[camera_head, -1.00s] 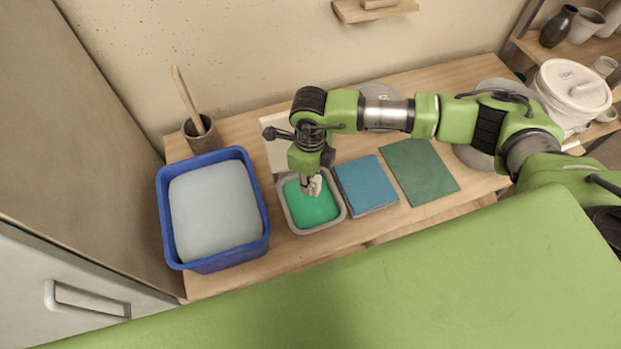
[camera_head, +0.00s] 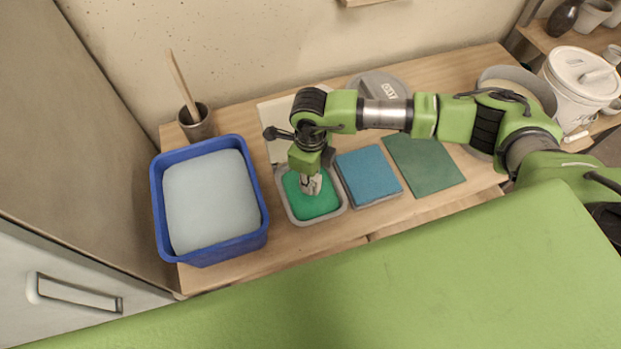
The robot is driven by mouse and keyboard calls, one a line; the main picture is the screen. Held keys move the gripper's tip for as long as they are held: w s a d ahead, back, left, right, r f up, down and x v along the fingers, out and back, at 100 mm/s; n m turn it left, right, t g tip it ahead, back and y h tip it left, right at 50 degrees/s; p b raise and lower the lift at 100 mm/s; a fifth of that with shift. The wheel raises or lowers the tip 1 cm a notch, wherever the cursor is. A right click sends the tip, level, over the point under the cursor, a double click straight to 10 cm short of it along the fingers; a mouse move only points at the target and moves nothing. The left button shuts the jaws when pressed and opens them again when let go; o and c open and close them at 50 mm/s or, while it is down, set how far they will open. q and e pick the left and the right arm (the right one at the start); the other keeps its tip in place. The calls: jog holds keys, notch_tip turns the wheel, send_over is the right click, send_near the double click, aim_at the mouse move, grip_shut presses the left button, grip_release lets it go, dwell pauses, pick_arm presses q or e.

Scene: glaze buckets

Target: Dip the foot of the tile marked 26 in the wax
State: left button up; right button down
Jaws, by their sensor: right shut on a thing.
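My right gripper (camera_head: 311,188) points down over a small grey tray (camera_head: 341,208) of green material (camera_head: 318,207), which may be the wax. The gripper is shut, and its fingertips are at or just above the green surface. What it holds is small and mostly hidden by the fingers; I take it to be the tile, but no number can be read. I cannot tell whether its foot touches the green. My left gripper is not in view.
A blue tub (camera_head: 263,212) of pale grey liquid stands left of the tray. A blue pad (camera_head: 368,174) and a green mat (camera_head: 424,166) lie to its right. A brown pot (camera_head: 198,127) with a stick and a grey lid (camera_head: 382,84) stand behind.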

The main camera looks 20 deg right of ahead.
jog(key=shift+f, duration=0.1)
jog(key=shift+f+b, duration=0.75)
jog(key=shift+b, duration=0.1)
jog(key=shift+f, duration=0.1)
dwell(0.9)
dwell(0.9)
jog(key=shift+r+p, duration=0.7)
jog(key=shift+r, duration=0.75)
dwell(0.4)
jog(key=shift+r+p, duration=1.2)
jog(key=shift+r, duration=1.05)
